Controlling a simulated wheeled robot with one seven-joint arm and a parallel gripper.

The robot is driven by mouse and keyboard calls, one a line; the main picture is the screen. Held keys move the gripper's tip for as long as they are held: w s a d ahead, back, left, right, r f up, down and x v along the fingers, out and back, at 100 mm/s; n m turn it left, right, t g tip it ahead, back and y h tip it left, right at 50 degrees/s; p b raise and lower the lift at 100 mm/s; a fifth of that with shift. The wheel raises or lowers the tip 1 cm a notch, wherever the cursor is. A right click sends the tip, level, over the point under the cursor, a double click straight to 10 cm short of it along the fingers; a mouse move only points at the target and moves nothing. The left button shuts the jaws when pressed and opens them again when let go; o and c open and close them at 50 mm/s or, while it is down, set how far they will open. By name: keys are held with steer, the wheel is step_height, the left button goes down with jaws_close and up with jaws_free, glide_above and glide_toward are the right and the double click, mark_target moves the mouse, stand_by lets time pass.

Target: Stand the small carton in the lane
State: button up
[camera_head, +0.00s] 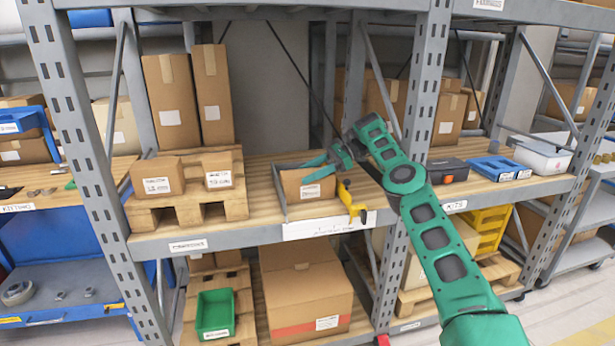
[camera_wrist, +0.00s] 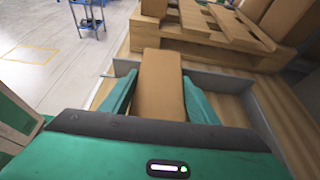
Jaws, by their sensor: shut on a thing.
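The small carton (camera_head: 305,187) is brown with a white label and stands within the grey-walled lane (camera_head: 279,186) on the middle shelf board. It looks upright, but I cannot tell whether its bottom touches the board. My gripper (camera_head: 316,168) reaches in from the right and is shut on the carton near its top. In the wrist view, the carton (camera_wrist: 161,95) sits between my two teal fingers, with the lane's grey wall (camera_wrist: 222,80) beyond it. The lane's floor is mostly hidden by the carton.
A wooden pallet (camera_head: 190,207) with two labelled cartons stands left of the lane. A yellow and black tool (camera_head: 352,201) lies just right of it at the shelf edge. A grey upright (camera_head: 423,90) rises behind my arm. Blue trays (camera_head: 499,168) sit farther right.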

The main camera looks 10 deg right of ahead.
steer(key=shift+d, duration=0.1)
steer(key=o, duration=1.6)
steer(key=shift+d, duration=0.1)
steer(key=shift+o, duration=0.2)
